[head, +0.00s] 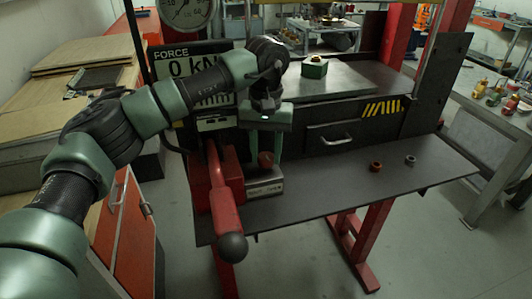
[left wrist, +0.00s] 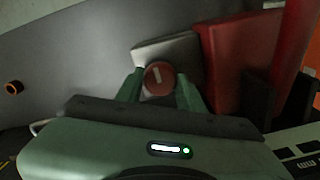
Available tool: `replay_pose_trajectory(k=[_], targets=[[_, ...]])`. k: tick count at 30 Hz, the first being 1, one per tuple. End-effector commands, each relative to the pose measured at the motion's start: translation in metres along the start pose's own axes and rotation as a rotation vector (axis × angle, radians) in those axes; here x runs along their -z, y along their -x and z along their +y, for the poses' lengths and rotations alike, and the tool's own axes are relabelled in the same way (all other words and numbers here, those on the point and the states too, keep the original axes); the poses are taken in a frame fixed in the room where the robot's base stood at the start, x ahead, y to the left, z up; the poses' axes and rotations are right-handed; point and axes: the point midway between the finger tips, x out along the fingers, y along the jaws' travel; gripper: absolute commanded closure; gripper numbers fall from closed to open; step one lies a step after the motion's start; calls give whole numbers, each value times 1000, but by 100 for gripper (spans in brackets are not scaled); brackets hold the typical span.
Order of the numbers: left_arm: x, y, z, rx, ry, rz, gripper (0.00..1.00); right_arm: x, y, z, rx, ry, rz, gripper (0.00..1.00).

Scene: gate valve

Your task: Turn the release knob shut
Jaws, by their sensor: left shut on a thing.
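The release knob (head: 266,158) is a small red round knob on a grey metal block (head: 264,187) beside the red pump body. In the left wrist view the knob (left wrist: 158,78) shows a white line mark on its face, which stands nearly upright in the picture. My left gripper (head: 267,158) points down over the block, with its green fingers on both sides of the knob. In the left wrist view the left gripper (left wrist: 159,90) is shut on the knob. The lower part of the knob is hidden. My right gripper is not in view.
A red lever (head: 222,190) with a black ball end stands just left of the knob. The dark shelf (head: 335,195) is mostly clear to the right, with a copper-coloured ring (head: 376,167) and a grey ring (head: 410,160). A force display (head: 190,66) stands behind my arm.

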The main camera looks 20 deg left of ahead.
Motion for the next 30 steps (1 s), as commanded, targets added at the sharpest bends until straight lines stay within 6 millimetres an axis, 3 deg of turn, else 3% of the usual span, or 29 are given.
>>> replay_pose_trajectory(k=[21, 22, 24, 30], targets=[[1, 2, 0, -3, -78, 5, 100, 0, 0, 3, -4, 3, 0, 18], [1, 2, 0, -3, -78, 5, 60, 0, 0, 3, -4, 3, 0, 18], [1, 2, 0, -2, -78, 5, 41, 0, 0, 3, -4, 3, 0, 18], [0, 1, 0, -1, -77, 2, 41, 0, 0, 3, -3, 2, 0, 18]])
